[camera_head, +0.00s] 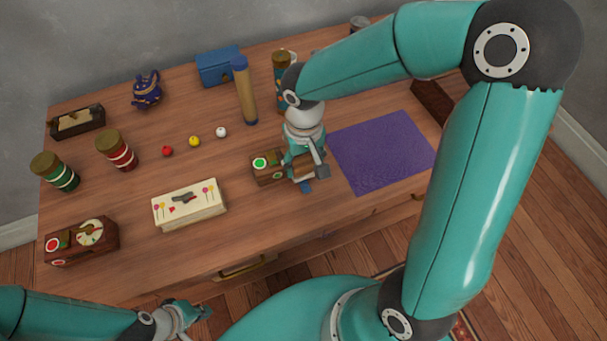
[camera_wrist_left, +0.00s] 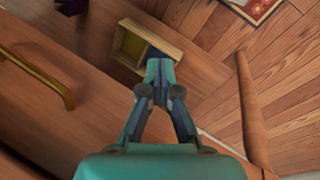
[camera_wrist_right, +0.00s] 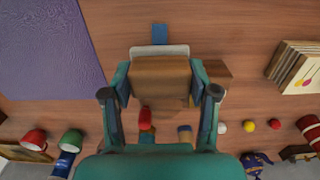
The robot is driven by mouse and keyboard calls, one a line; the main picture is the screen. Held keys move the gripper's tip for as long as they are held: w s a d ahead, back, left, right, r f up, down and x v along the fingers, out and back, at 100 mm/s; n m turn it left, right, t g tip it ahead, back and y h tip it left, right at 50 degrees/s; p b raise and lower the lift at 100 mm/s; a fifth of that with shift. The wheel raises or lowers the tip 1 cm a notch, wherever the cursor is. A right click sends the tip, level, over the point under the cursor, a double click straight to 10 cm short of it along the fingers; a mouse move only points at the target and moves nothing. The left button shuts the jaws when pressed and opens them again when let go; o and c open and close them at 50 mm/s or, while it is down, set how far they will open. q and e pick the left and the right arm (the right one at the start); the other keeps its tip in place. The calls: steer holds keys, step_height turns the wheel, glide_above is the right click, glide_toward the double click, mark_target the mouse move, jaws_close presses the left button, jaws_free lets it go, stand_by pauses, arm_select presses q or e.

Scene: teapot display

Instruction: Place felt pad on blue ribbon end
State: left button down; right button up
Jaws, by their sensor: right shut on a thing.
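My right gripper (camera_head: 308,172) is low over the table and shut on a brown block with a pale grey edge. In the right wrist view the block (camera_wrist_right: 160,75) sits between both fingers. The pale grey layer (camera_wrist_right: 160,51) may be the felt pad; I cannot tell for sure. The blue ribbon end (camera_wrist_right: 160,33) shows just beyond the grey edge, and in the head view (camera_head: 306,187) just in front of the gripper. Whether the pad touches it is hidden. My left gripper (camera_head: 194,314) is off the table's front edge, its fingertips together (camera_wrist_left: 158,75) and empty.
A small wooden box with a green button (camera_head: 262,165) is beside my right gripper. A purple mat (camera_head: 383,150) lies to its right. A white picture box (camera_head: 189,204) stands to the left, with small balls and canisters behind. An open compartment (camera_wrist_left: 126,48) shows beyond my left fingertips.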

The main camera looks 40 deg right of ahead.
mark_target(304, 174)
steer(key=shift+f, duration=2.65)
steer(key=shift+f+b, duration=0.1)
steer(key=shift+b, duration=0.25)
steer(key=o, duration=1.2)
steer(key=shift+c, duration=0.2)
steer(key=shift+r, duration=0.4)
step_height(304, 174, up, 12)
steer(key=shift+f+p, duration=0.25)
steer(key=shift+p, duration=0.5)
